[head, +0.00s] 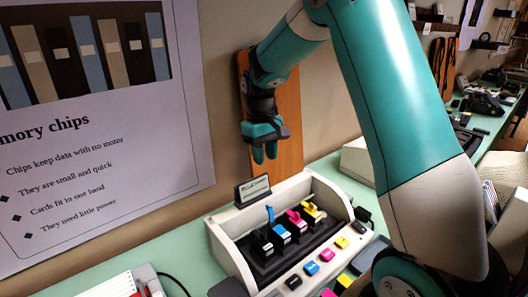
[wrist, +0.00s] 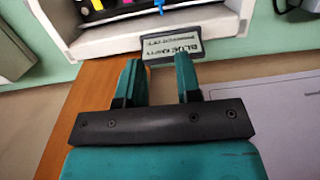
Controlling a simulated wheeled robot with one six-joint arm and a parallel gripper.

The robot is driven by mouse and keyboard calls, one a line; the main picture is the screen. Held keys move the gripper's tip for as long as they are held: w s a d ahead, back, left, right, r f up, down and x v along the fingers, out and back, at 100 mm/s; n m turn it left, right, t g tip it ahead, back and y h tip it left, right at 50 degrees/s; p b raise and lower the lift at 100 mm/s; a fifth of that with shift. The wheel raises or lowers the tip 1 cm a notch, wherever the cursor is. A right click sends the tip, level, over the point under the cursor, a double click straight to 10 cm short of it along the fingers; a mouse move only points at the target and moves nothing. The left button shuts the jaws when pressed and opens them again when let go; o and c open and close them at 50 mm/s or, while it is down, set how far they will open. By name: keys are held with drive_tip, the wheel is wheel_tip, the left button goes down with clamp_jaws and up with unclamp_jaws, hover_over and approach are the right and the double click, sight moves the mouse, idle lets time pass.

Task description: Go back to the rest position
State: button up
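My gripper (head: 266,152) hangs from my teal and white arm, above and behind the printer-like box, in front of a brown wooden panel. In the wrist view the two teal fingers (wrist: 160,85) stand apart with nothing between them. Beyond the fingertips is a small grey label sign (wrist: 173,46) reading "BLUE EMPTY" on its upper line; its lower line is too small to read. The same sign shows in the head view (head: 252,190) at the back edge of the box, below my gripper.
The white box (head: 228,262) holds black, blue, magenta and yellow cartridges, with coloured blocks along its front. It stands on a green table (head: 183,250). A "memory chips" poster (head: 100,150) hangs on the left wall. The wooden panel (head: 289,120) is close behind my gripper.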

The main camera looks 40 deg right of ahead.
drive_tip(key=shift+w+r, duration=0.1)
drive_tip(key=shift+r, duration=0.7)
drive_tip(key=shift+a, duration=0.1)
